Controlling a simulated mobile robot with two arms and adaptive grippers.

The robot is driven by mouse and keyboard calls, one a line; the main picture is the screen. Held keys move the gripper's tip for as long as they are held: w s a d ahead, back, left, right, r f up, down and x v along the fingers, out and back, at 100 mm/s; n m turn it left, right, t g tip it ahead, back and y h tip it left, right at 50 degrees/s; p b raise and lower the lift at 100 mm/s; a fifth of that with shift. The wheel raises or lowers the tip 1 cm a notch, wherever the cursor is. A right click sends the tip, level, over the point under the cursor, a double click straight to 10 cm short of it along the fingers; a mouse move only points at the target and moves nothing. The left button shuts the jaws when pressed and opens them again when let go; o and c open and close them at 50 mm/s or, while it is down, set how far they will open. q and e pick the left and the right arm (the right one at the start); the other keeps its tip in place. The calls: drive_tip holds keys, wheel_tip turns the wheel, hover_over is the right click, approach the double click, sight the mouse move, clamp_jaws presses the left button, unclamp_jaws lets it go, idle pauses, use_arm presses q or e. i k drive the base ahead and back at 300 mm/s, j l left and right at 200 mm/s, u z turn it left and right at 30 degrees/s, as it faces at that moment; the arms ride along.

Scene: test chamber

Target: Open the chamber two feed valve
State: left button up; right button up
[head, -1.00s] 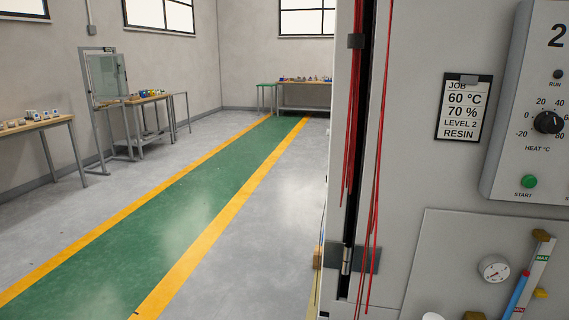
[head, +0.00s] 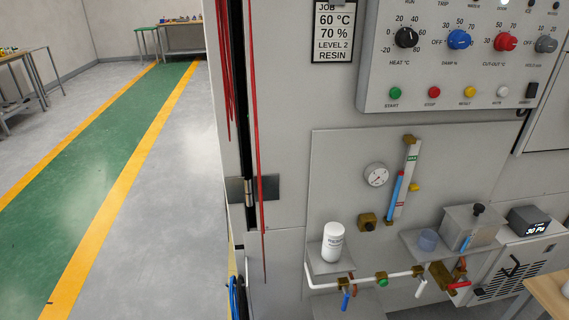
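Chamber two's plumbing shows at lower right in the head view. A white pipe (head: 362,277) runs along the bottom of the grey panel (head: 335,165). Farther right is a brass valve with a red handle (head: 459,285). Above, a sight tube (head: 411,165) with a MAX label has a blue part beside it. I cannot tell which one is the feed valve; no feed label is readable. Neither gripper is in view.
A round gauge (head: 376,175), a white bottle (head: 333,242) on a small shelf, and a metal tank (head: 470,226) are near the pipe. The control box (head: 450,60) and job card (head: 334,30) are above. Red cables (head: 257,130) hang left. The green walkway (head: 100,150) is clear.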

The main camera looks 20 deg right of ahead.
sight(347, 294)
drive_tip(key=z, duration=1.2)
